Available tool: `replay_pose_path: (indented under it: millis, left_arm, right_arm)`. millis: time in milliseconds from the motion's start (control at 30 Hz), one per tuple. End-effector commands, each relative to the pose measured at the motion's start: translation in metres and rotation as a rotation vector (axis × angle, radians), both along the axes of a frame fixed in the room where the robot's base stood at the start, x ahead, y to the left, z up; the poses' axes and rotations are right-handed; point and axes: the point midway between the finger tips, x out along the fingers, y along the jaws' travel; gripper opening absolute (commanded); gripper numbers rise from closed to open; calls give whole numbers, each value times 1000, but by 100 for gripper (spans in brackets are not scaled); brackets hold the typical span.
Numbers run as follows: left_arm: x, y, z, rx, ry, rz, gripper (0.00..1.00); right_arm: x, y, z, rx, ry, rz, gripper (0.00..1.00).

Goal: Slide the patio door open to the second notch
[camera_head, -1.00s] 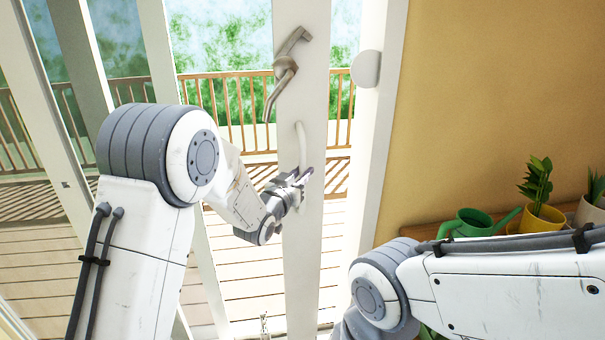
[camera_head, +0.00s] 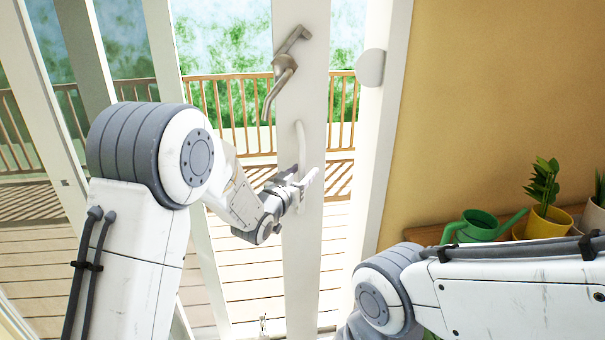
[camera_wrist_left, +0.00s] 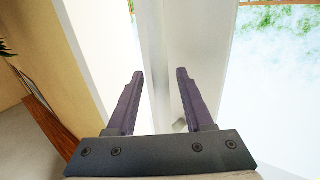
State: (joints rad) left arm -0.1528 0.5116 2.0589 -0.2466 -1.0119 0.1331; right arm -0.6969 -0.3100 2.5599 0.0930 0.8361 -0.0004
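The patio door's white stile (camera_head: 302,250) stands upright in the head view. A strip of deck and railing shows between it and the jamb (camera_head: 383,130) on its right. The stile carries a metal lever handle (camera_head: 284,68) and, below it, a slim white pull handle (camera_head: 301,140). My left gripper (camera_head: 304,178) is at the lower end of the pull handle. In the left wrist view its dark fingers (camera_wrist_left: 156,95) are apart, with pale door surfaces beyond the gap. I cannot tell if they touch the handle. My right gripper is out of view. No notch marks can be made out.
A round white disc (camera_head: 370,67) sits on the jamb. At right, a green watering can (camera_head: 478,228) and a yellow plant pot (camera_head: 541,222) stand on a wooden shelf near my right arm. Outside are a wooden deck and railing (camera_head: 235,100).

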Motion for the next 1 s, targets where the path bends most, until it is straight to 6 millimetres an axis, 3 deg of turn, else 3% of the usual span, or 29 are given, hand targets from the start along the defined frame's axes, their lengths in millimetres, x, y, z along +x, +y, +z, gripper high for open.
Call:
replay_pose_path:
  millis: [267, 700, 1000]
  left_arm:
    - [-12, 5, 0, 1, -1, 0, 52]
    - [-87, 34, 0, 0, -1, 2, 52]
    - [-99, 37, 0, 0, 0, 0, 52]
  right_arm:
    - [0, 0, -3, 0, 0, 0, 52]
    - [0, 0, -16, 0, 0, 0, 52]
    - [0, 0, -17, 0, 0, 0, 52]
